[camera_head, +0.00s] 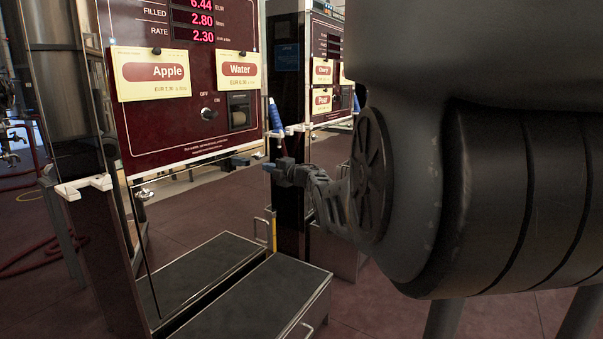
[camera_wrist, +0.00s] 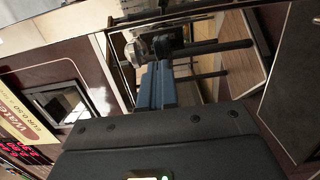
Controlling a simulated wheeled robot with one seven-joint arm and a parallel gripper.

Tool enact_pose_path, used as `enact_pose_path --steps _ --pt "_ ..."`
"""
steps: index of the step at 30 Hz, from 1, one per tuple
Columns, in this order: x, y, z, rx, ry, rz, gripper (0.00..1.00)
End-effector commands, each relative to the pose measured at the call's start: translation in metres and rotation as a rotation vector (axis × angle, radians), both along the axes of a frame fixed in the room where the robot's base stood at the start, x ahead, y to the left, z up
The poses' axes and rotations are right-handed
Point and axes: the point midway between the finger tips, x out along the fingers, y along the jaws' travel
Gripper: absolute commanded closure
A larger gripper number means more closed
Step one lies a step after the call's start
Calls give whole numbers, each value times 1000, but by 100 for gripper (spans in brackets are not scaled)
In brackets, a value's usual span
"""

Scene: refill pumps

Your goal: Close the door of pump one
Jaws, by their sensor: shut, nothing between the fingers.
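Pump one seems to be the nearest dispenser, with a dark red front panel (camera_head: 165,125) that carries an Apple card and a Water card. Below the panel is an open-looking bay with a dark tray floor (camera_head: 200,265). I cannot surely tell which part is its door; a tall glossy edge with a yellow strip and small handle (camera_head: 268,232) stands at the bay's right. My gripper (camera_head: 268,168) is shut and empty, just below the panel's lower right corner. In the wrist view its blue-grey fingers (camera_wrist: 155,85) point at metal fittings; contact is unclear.
A second pump (camera_head: 325,75) with Cherry and Pear cards stands behind to the right. A blue-handled part (camera_head: 275,115) sits between the pumps. A low dark-topped step (camera_head: 255,300) juts out in front. Red hose (camera_head: 40,255) lies on the left floor. My arm hides much of the right.

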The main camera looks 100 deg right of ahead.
Motion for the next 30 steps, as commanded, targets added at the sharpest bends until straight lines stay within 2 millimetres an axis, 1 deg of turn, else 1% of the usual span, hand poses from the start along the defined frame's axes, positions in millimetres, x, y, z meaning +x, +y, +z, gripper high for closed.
enact_pose_path --steps 9,14,18,21,24,30 --pt "-22 17 2 4 -1 -3 100" --pt "-42 32 2 4 -1 -3 100" --pt "-61 48 1 5 -2 -5 100" --pt "-70 56 0 5 -2 -2 100" --pt "-77 60 -1 4 -2 -2 100" --pt "-80 63 -3 5 -2 -1 100"
